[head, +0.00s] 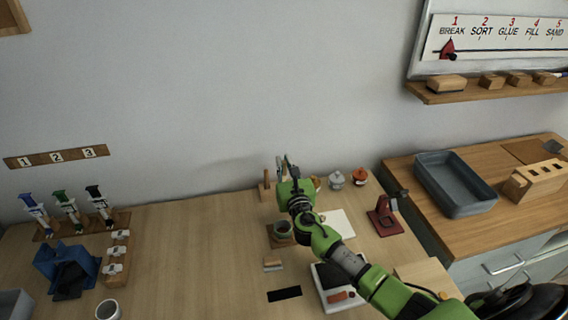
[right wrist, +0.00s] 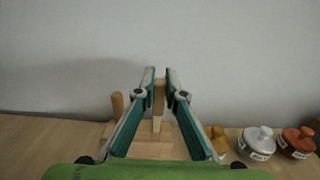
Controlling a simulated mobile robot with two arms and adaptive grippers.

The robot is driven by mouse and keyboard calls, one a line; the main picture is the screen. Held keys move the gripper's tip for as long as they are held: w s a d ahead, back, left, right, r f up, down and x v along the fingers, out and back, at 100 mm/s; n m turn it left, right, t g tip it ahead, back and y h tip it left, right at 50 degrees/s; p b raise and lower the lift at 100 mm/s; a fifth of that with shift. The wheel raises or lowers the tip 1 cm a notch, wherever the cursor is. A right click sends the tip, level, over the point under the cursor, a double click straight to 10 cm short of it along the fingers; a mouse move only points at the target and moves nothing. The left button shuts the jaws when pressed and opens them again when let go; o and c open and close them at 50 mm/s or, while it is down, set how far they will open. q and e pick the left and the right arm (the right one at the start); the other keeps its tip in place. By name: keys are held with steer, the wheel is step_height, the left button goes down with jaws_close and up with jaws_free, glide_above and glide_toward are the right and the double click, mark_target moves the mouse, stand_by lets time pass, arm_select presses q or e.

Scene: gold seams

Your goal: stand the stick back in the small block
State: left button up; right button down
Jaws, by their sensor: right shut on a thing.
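My right gripper (head: 284,162) is at the back of the table near the wall. In the right wrist view its two fingers (right wrist: 158,88) are shut on a light wooden stick (right wrist: 158,100), which stands about upright. The stick's paler, narrower lower end comes down in front of or at a small wooden block (right wrist: 150,147); I cannot tell whether it is seated in it. A rounded wooden peg (right wrist: 117,104) stands at the left of the block, and it also shows in the head view (head: 266,181). My left gripper is not in view.
A white lidded jar (right wrist: 258,140) and an orange one (right wrist: 297,140) stand right of the block. The wall is close behind. The table's middle left is clear.

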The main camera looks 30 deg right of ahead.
steer(key=shift+f+b, duration=0.4)
steer(key=shift+f, duration=0.15)
stand_by(0.4)
stand_by(0.4)
steer(key=c, duration=2)
jaws_free()
steer(key=shift+p+v, duration=0.85)
steer(key=shift+v, duration=1.7)
steer(key=v, duration=1.2)
